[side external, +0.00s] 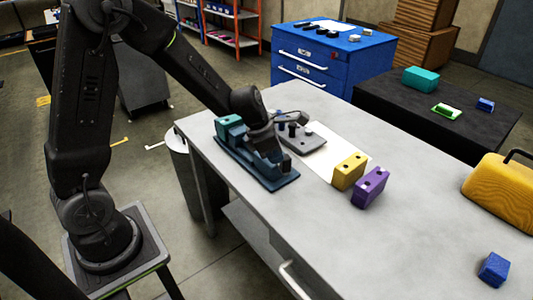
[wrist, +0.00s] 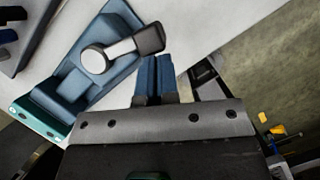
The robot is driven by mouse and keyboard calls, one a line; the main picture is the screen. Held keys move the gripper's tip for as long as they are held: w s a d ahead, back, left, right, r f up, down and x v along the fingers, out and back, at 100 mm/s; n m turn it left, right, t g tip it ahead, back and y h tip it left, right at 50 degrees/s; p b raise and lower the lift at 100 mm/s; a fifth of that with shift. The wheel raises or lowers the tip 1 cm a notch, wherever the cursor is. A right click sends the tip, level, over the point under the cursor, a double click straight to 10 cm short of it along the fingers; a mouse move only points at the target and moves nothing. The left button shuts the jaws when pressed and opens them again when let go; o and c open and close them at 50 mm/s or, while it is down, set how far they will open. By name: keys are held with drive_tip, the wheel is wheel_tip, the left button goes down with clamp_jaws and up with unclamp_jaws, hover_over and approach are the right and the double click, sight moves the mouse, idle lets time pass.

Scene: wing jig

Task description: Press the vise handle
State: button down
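The blue vise (side external: 262,172) sits near the front edge of the grey table, with a teal jaw block (side external: 229,122) at one end. In the wrist view the vise (wrist: 72,82) shows its handle (wrist: 122,48), a silver lever with a round hub and a black tip. My gripper (side external: 283,163) is low over the vise in the side view and hides the handle there. In the wrist view my gripper's two blue-tipped fingers (wrist: 156,60) are together, with nothing between them. They are close beside the handle's black tip; I cannot tell whether they touch it.
A grey plate with dark pegs (side external: 306,138) lies behind the vise by a white sheet (side external: 325,160). A yellow block (side external: 349,172) and a purple block (side external: 370,188) stand to the right. A blue block (side external: 494,269) and yellow case (side external: 503,192) are farther right. The front table middle is clear.

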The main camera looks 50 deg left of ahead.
drive_tip(key=shift+w+d, duration=0.4)
drive_tip(key=shift+w, duration=0.15)
drive_tip(key=shift+w, duration=0.15)
drive_tip(key=shift+s, duration=0.45)
drive_tip(key=s+a+r, duration=0.1)
drive_tip(key=s+r, duration=0.6)
drive_tip(key=r, duration=0.2)
drive_tip(key=shift+a, duration=0.2)
drive_tip(key=shift+s+r, duration=0.1)
